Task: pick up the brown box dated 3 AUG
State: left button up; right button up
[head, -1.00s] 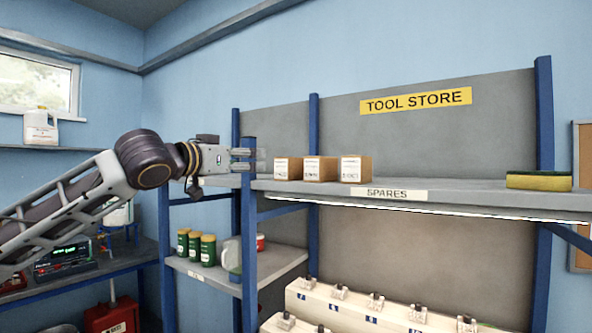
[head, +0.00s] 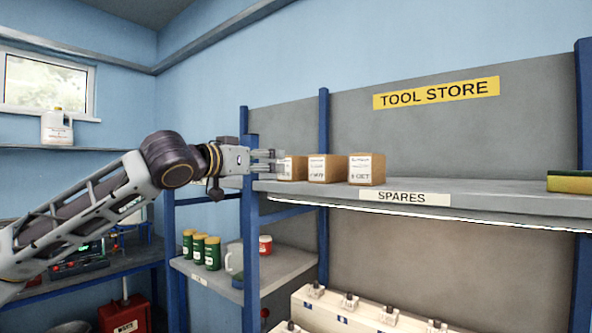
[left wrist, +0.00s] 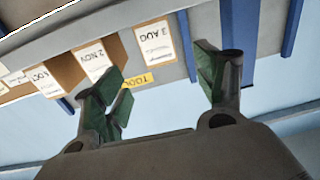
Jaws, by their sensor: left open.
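Three brown boxes with white labels stand in a row on the shelf. The box labelled 3 AUG (left wrist: 154,42) is at the right of the row in the left wrist view, which is upside down; it is the leftmost box (head: 297,168) in the head view. Beside it are the 2 NOV box (left wrist: 95,60) and one marked OCT (left wrist: 47,80), the rightmost box (head: 367,168) in the head view. My left gripper (head: 270,161) is open and empty at the left side of the 3 AUG box. Its fingers (left wrist: 165,88) are spread; contact cannot be told. My right gripper is not in view.
The SPARES shelf (head: 470,190) has free room right of the boxes, up to a yellow-green sponge (head: 570,182). A blue upright post (head: 249,215) stands just under my left gripper. Green jars (head: 212,252) and a red tin (head: 265,244) stand on a lower shelf.

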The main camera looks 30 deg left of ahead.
aim_at(284, 162)
pick_arm(q)
jog(key=shift+w, duration=0.15)
jog(key=shift+w+p, duration=0.8)
jog(key=shift+w, duration=0.4)
jog(key=shift+w+p, duration=0.3)
jog(key=shift+w, duration=0.35)
jog(key=shift+w+d+p, duration=0.1)
jog(key=shift+w+p, duration=0.3)
jog(key=shift+w, duration=1)
jog(key=shift+w+d, duration=0.1)
jog(key=shift+w, duration=0.9)
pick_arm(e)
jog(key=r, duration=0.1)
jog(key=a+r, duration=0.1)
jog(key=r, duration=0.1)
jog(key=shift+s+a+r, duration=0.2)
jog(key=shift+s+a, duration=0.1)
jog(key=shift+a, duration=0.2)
pick_arm(q)
jog(key=shift+w+p, duration=0.2)
jog(key=shift+p, duration=0.1)
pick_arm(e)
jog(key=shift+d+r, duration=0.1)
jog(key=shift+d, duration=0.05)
